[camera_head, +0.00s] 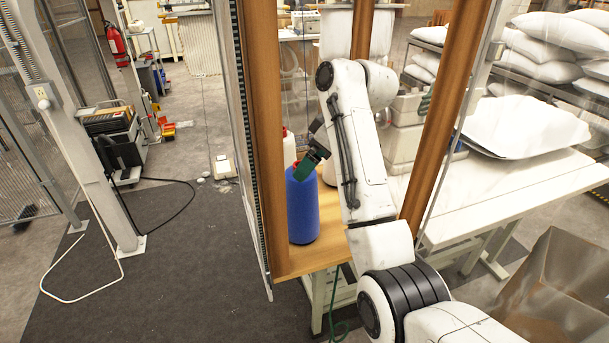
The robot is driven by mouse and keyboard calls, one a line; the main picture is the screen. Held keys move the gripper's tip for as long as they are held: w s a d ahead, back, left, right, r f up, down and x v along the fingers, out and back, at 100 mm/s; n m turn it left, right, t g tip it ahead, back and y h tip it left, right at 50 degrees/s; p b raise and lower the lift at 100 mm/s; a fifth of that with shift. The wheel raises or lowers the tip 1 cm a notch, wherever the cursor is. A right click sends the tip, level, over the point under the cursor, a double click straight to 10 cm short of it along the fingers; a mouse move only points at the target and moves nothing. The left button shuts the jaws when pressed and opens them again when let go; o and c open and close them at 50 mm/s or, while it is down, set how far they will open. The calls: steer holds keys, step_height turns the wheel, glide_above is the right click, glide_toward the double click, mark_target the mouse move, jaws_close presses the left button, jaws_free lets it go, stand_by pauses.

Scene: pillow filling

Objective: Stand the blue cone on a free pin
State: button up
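The blue cone (303,208) stands upright at the near left corner of a wooden surface (308,258), just right of a wooden post. A bit of red shows at its top. My gripper (301,172) is at the top of the blue cone, reaching down to it from the upper right. The fingers overlap the cone's top, and I cannot tell whether they are closed on it. A white cone (289,150) with a red tip stands behind, partly hidden by the post and the blue cone. No free pin can be made out; my arm hides much of the surface.
Wooden posts (262,130) stand left and right (446,120) of my arm, leaving a narrow opening. A white table (500,195) with a pillow (524,126) is at right. Dark floor lies open at left.

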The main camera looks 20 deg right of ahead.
steer(key=p+v, duration=0.2)
steer(key=v, duration=0.4)
steer(key=shift+f, duration=0.1)
steer(key=s+f+m+g+h, duration=0.1)
steer(key=s+f+m, duration=0.2)
steer(key=s+f, duration=0.75)
steer(key=s+f+m+h, duration=0.15)
steer(key=s+f, duration=0.55)
steer(key=f, duration=0.7)
steer(key=s+d+f+m, duration=0.1)
steer(key=s+f, duration=0.1)
steer(key=s, duration=0.7)
steer(key=s+d+f+m+g+h, duration=0.1)
steer(key=s+f+m, duration=0.1)
steer(key=s, duration=0.7)
steer(key=s+d+f+m+g+h, duration=0.1)
steer(key=s+d+f+m, duration=0.1)
steer(key=s, duration=0.7)
steer(key=shift+s+f, duration=0.3)
steer(key=shift+f, duration=0.5)
